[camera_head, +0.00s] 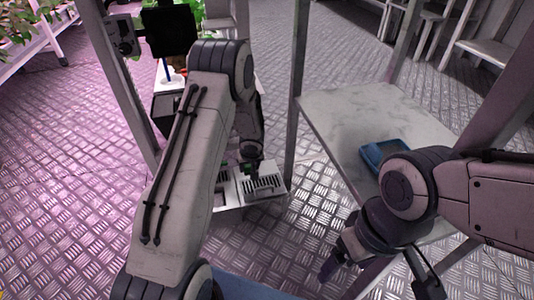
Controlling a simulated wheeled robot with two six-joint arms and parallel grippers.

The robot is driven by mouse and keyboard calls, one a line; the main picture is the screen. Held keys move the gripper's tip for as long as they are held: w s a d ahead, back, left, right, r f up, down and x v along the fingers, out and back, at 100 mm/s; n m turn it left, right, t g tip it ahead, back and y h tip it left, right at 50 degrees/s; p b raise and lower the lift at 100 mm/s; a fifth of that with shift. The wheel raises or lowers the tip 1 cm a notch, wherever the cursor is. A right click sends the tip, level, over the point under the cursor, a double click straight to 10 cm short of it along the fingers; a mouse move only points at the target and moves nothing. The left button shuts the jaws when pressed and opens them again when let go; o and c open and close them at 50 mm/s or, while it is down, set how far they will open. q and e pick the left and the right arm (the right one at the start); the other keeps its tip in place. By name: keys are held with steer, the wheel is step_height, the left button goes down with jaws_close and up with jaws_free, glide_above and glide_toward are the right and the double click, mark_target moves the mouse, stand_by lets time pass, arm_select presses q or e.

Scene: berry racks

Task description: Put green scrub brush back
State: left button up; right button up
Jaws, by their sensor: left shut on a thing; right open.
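My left gripper (250,165) reaches down in the middle of the picture, above the light slotted holder (263,188). It is shut on a small green thing (247,170), which seems to be the green scrub brush. Most of the brush is hidden by the gripper and arm. I cannot tell whether it touches the holder. My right gripper (336,262) is open and empty, low at the right, in front of the marble-topped table. My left arm covers much of the middle left.
The pale table (335,103) at the right carries a blue tray (375,153), partly hidden by my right arm. A grey post (297,90) stands between the holder and the table. Behind my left arm are a dark box (165,108) and green plants. The patterned metal floor at the left is clear.

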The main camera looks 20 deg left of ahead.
arm_select(q)
steer(key=p, duration=0.4)
glide_toward(266, 165)
steer(key=s+a+r, duration=0.2)
arm_select(e)
step_height(266, 165, up, 6)
steer(key=f, duration=0.1)
arm_select(q)
steer(key=w, duration=0.1)
steer(key=w+f+b, duration=0.2)
steer(key=shift+w+d+f, duration=0.2)
steer(key=shift+w+f, duration=0.05)
step_height(266, 165, down, 5)
steer(key=b, duration=0.3)
steer(key=shift+f+b, duration=0.1)
steer(key=shift+b, duration=0.2)
steer(key=shift+w+b, duration=0.2)
steer(key=shift+b, duration=0.1)
steer(key=shift+d, duration=0.1)
arm_select(e)
step_height(266, 165, down, 6)
steer(key=shift+r, duration=0.2)
